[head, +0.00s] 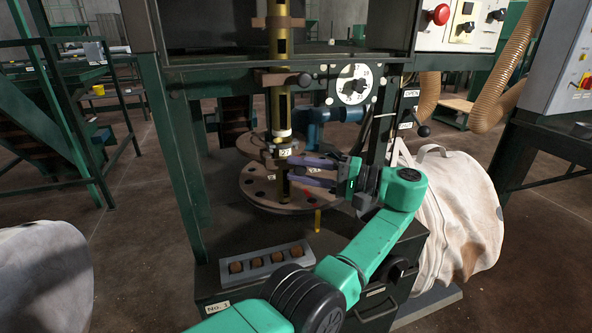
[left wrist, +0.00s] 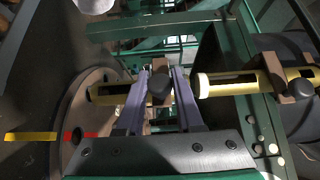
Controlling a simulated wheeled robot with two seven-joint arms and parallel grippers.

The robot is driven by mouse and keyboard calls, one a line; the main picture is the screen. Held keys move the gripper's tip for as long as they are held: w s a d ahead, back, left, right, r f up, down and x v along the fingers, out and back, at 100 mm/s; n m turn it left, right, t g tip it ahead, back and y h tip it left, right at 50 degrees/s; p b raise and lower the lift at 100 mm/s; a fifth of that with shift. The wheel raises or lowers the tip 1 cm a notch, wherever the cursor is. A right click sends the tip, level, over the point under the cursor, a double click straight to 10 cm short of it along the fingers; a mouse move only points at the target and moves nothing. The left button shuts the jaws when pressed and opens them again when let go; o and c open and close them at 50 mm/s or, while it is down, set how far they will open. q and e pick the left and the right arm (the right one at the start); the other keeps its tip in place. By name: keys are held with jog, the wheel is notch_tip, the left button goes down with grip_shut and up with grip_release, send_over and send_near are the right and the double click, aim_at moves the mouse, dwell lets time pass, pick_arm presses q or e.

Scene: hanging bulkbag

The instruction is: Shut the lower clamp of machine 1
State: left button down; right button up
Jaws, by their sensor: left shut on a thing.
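The lower clamp of machine 1 shows in the left wrist view as a brown block with a dark round knob (left wrist: 160,88) on a brass tube (left wrist: 232,88). My left gripper (head: 300,170) reaches in from the right in the head view, its purple fingers beside the tube, just above the large round plate. In the left wrist view the fingers (left wrist: 160,100) lie on both sides of the knob and are shut on it. The arm and fingers partly hide the clamp in the head view, so I cannot tell how far it is closed. My right gripper is not in view.
A higher clamp (head: 283,78) with a dark knob sits on the tube. The round plate with holes (head: 262,192) is below my fingers. A dial (head: 353,84) and green posts stand close by. A pale bag (head: 460,200) is at the right; a small block tray (head: 266,262) is in front.

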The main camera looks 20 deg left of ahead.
pick_arm(q)
jog(key=shift+w, duration=0.1)
dwell(0.4)
jog(key=c, duration=0.5)
grip_release()
jog(key=shift+c, duration=0.2)
